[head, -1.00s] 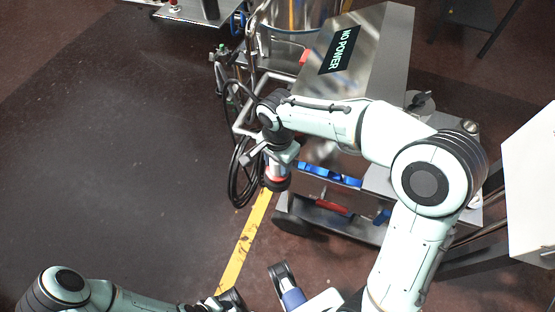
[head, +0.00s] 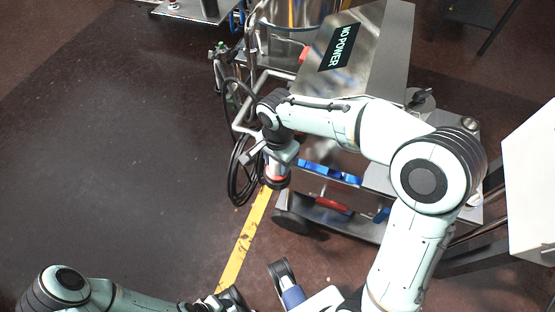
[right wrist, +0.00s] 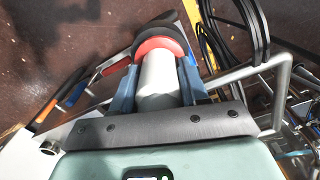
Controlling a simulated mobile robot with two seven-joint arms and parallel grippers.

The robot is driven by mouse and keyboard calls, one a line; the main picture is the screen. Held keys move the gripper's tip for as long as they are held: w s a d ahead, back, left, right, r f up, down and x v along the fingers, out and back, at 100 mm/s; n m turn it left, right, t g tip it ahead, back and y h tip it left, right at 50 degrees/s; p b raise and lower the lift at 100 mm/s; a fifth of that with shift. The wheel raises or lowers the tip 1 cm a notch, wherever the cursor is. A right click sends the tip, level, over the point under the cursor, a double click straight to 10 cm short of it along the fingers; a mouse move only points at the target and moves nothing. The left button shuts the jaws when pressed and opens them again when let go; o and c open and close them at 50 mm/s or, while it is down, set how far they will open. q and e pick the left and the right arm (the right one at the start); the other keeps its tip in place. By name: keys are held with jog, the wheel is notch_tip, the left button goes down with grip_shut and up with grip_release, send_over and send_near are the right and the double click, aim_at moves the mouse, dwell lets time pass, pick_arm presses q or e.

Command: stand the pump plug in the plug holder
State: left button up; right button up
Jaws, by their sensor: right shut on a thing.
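The pump plug is a grey cylinder (right wrist: 160,82) with a red ring and a black end. It lies between the blue fingers of my right gripper (right wrist: 157,85) in the right wrist view, which is shut on it. In the head view my right gripper (head: 279,153) points down, with the plug's red and black end (head: 276,180) below it, beside the metal cart's left edge. I cannot pick out the plug holder with certainty. My left arm comes in at the lower left; its gripper is not clearly shown at the bottom edge.
The metal cart (head: 385,50) bears a "NO POWER" sign (head: 339,48). Blue handles (head: 330,172) and a red-handled item (head: 332,204) are on its near side. Black cable loops (head: 238,175) hang left of my right gripper. Open dark floor (head: 110,150) lies to the left.

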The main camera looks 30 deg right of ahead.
jog(key=shift+f, duration=0.1)
jog(key=o, duration=1.4)
jog(key=shift+c, duration=0.2)
notch_tip(320, 180, up, 13)
jog(key=p, duration=0.3)
jog(key=shift+r, duration=0.2)
